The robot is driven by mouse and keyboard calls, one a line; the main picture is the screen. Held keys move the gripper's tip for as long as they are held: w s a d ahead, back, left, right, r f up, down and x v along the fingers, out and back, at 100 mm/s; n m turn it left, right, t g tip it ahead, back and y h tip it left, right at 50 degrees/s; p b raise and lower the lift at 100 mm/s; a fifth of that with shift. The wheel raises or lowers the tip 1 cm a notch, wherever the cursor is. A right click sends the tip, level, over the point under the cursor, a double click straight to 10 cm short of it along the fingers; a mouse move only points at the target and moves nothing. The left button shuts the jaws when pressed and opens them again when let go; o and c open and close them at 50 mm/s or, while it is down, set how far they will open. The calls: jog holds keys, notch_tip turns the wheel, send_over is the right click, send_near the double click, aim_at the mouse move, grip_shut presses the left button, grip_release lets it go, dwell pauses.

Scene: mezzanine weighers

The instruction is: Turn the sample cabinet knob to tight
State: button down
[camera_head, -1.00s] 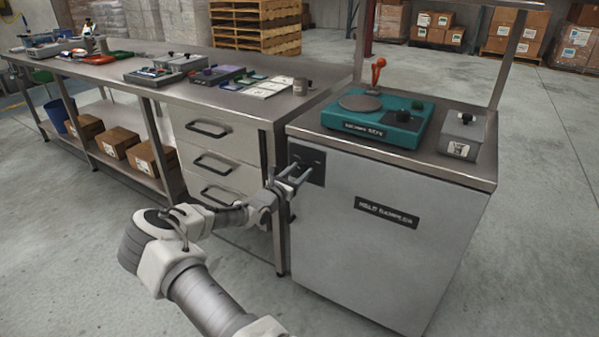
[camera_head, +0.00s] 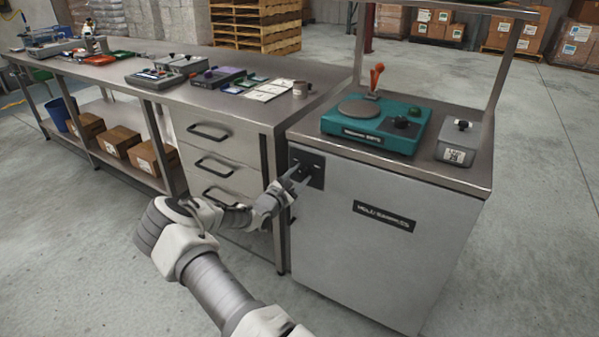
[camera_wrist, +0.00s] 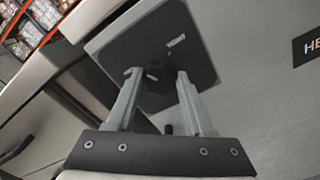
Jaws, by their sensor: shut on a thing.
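The sample cabinet (camera_head: 375,245) is a grey metal box with a dark label on its front. A black square plate (camera_head: 316,160) sits at the upper left of that front and also shows in the wrist view (camera_wrist: 190,40). The dark knob (camera_wrist: 158,75) is in the middle of the plate, between my finger ends. Small light marks lie on the plate beside it. My gripper (camera_head: 298,176) reaches the plate from the left. In the wrist view its fingers (camera_wrist: 158,88) are shut on the knob. The knob is partly hidden by the fingers.
A teal device (camera_head: 385,122) with an orange-handled lever and a small grey box (camera_head: 459,143) stand on the cabinet top. A steel workbench with drawers (camera_head: 215,150) stands close on the left. The floor in front is clear.

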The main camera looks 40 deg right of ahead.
jog(key=m+p, duration=0.1)
jog(key=m, duration=0.3)
jog(key=shift+m, duration=0.3)
jog(key=m, duration=0.4)
jog(key=shift+m+p, duration=0.3)
jog(key=m+b, duration=0.1)
jog(key=m, duration=0.4)
jog(key=shift+f, duration=0.15)
jog(key=shift+m+b, duration=0.5)
jog(key=shift+m, duration=1)
jog(key=shift+c, duration=1.4)
grip_release()
